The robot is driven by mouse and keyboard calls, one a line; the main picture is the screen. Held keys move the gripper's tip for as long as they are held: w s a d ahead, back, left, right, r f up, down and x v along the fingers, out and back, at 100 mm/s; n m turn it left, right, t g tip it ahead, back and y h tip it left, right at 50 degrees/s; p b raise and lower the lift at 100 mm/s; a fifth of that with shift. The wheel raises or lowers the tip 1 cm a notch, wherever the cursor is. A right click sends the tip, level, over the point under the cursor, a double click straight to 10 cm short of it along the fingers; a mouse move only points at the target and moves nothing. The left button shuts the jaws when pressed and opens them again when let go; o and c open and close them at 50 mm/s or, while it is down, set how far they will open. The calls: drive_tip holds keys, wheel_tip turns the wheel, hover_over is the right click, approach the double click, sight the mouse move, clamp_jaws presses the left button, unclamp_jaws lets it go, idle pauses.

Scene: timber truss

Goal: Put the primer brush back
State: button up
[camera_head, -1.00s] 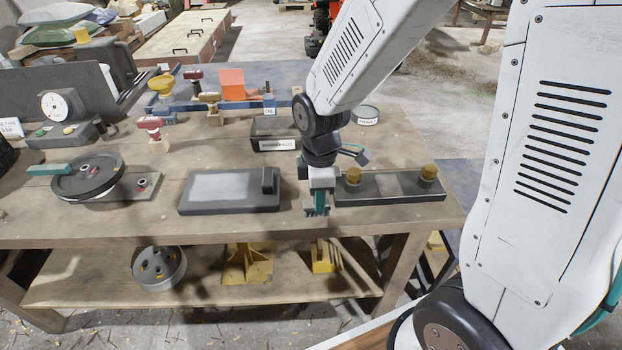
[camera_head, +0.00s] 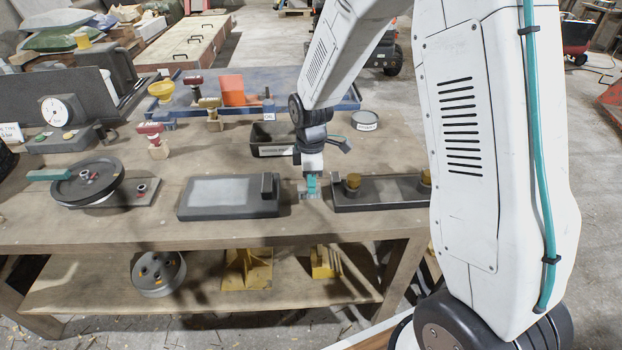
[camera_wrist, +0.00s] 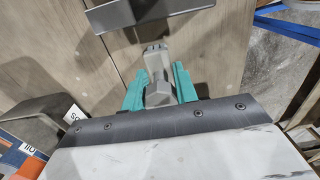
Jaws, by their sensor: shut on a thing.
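My gripper (camera_head: 311,188) points down over the workbench, in the gap between a grey plate and a dark tray. Its teal fingers (camera_wrist: 158,88) are shut on a small grey piece (camera_wrist: 157,72), which I take for the primer brush. Its bristles cannot be made out. In the head view the piece is too small to tell its shape, or whether it touches the bench. A round tin (camera_head: 366,120) stands behind and to the right of my gripper; its label seems to read primer.
The grey plate (camera_head: 225,195) with an upright block lies left of my gripper. The dark tray (camera_head: 385,192) with brown-topped pieces lies close on its right. A labelled black bin (camera_head: 270,140) stands behind. Bare bench top lies along the front edge.

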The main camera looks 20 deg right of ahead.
drive_tip(key=o, duration=1)
drive_tip(key=shift+f, duration=0.1)
drive_tip(key=shift+o, duration=0.2)
